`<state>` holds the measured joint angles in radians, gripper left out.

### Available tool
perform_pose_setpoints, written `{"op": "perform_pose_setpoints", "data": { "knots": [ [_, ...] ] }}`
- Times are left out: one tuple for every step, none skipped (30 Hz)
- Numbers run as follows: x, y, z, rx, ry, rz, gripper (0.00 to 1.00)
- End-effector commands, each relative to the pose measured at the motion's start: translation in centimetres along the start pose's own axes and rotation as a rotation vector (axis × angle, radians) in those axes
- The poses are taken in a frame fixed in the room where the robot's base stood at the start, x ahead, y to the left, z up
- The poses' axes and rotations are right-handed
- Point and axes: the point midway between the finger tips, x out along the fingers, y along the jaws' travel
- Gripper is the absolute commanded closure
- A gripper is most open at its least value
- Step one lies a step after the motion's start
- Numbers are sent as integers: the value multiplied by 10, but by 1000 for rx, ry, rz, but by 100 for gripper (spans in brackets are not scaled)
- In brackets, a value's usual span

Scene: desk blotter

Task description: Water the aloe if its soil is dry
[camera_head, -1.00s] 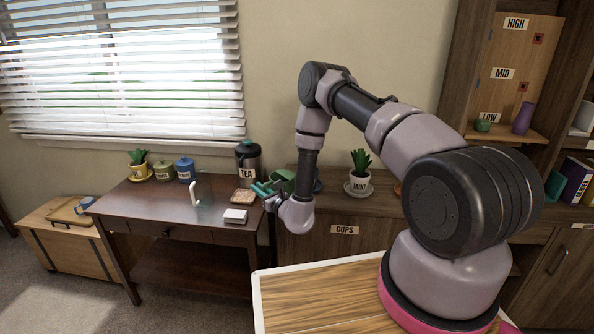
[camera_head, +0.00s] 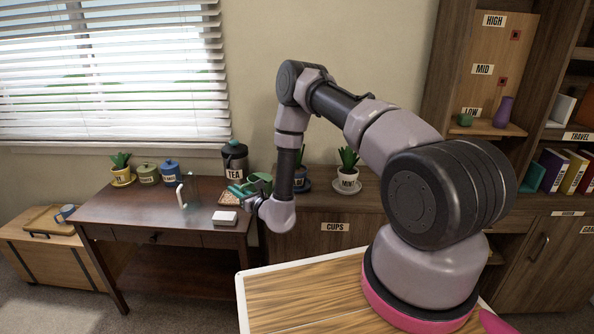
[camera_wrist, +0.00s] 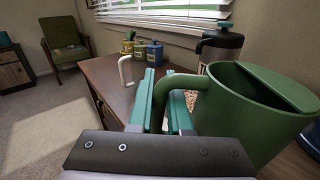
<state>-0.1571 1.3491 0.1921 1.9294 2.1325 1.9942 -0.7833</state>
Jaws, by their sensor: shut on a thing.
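My gripper (camera_head: 238,190) is shut on the handle of a green watering can (camera_head: 260,181). In the wrist view the can (camera_wrist: 255,110) is on the right, with a half-covered top, and its curved handle runs between my teal fingers (camera_wrist: 160,100). Three potted plants show: one in a yellow pot (camera_head: 122,176) on the desk's far left, one in a blue pot (camera_head: 299,181) partly behind my arm, and one in a white pot labelled MINT (camera_head: 348,181). The yellow and blue pots' labels are too small to read. Soil is not clearly visible.
The dark desk (camera_head: 150,215) holds a green canister (camera_head: 148,174), a blue canister (camera_head: 170,172), a clear vessel with a white handle (camera_head: 182,195), a white box (camera_head: 225,218) and a TEA flask (camera_head: 235,160). The CUPS cabinet (camera_head: 335,238) stands right of it. The desk's front middle is clear.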

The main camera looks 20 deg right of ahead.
Motion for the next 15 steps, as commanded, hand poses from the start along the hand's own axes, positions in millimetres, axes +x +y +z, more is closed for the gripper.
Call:
{"op": "perform_pose_setpoints", "data": {
  "knots": [
    [0,-3,5,23,-2,-2,100],
    [0,-4,8,39,-2,-1,100],
    [0,-5,11,58,-2,0,100],
    [0,-6,13,73,-2,0,100],
    [1,-7,17,88,-2,0,100],
    [1,-10,22,108,-3,-1,100],
    [1,-11,26,124,-3,-1,100],
    [1,-12,29,138,-3,-1,100],
    [0,-14,33,158,-1,0,100],
    [1,-15,37,174,-2,0,100],
    [1,-17,41,188,-2,0,100],
    [1,-19,45,209,-2,-1,100],
    [1,-20,48,223,-1,-1,100],
    [0,-21,50,233,0,0,100],
    [0,-21,52,241,1,1,100]
  ]
}}
